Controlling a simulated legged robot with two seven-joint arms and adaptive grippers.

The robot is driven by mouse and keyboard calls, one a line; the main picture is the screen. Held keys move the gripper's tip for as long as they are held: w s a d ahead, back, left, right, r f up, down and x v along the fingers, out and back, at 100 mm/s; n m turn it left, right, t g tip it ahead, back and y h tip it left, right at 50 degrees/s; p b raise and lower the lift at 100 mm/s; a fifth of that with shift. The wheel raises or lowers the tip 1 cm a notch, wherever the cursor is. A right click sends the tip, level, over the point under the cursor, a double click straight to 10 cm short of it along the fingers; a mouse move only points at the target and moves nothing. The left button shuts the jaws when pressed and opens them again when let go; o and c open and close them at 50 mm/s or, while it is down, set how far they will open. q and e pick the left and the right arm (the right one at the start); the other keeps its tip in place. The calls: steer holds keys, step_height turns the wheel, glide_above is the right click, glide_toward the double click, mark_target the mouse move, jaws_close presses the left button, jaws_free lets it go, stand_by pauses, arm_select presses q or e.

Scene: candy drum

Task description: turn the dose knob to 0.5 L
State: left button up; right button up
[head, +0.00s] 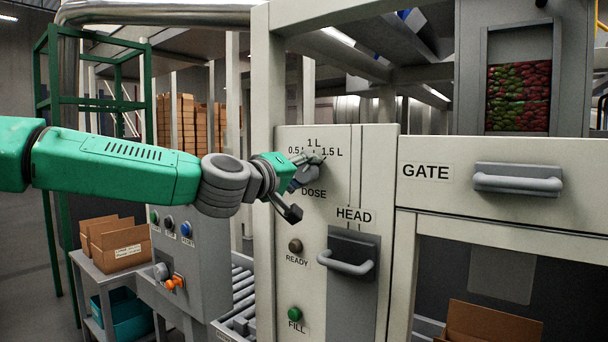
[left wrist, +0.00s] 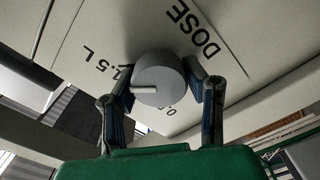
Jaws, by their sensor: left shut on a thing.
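The dose knob (left wrist: 158,72) is a round grey knob on the pale panel, with a pale pointer bar on its face. In the left wrist view the bar points left, to the side where the 1.5 L label (left wrist: 104,68) is. In the head view all three labels show above DOSE (head: 314,193). My left gripper (head: 300,184) is shut on the knob, one finger on each side; it also shows in the left wrist view (left wrist: 158,82). My right gripper is out of view.
Below the knob are the HEAD handle (head: 346,263), the READY lamp (head: 295,246) and the green FILL button (head: 295,314). The GATE handle (head: 517,182) is to the right. A grey control box (head: 190,262) stands at lower left, beside cardboard boxes (head: 113,243).

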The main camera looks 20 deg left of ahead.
arm_select(q)
steer(key=shift+d+f, duration=0.25)
steer(key=shift+f, duration=0.35)
steer(key=n+b, duration=0.2)
steer(key=shift+f+n, duration=0.1)
steer(key=shift+n, duration=0.2)
steer(key=n+b, duration=0.3)
steer(key=n, duration=0.3)
steer(key=n+b, duration=0.3)
steer(key=n, duration=0.3)
steer(key=shift+r+b, duration=0.2)
steer(key=shift+b, duration=0.1)
steer(key=shift+r+n+b, duration=0.1)
steer(key=shift+n+b, duration=0.45)
steer(key=shift+n, duration=0.75)
steer(key=shift+a+r+n, duration=0.1)
steer(key=shift+n, duration=0.2)
steer(key=shift+r, duration=0.2)
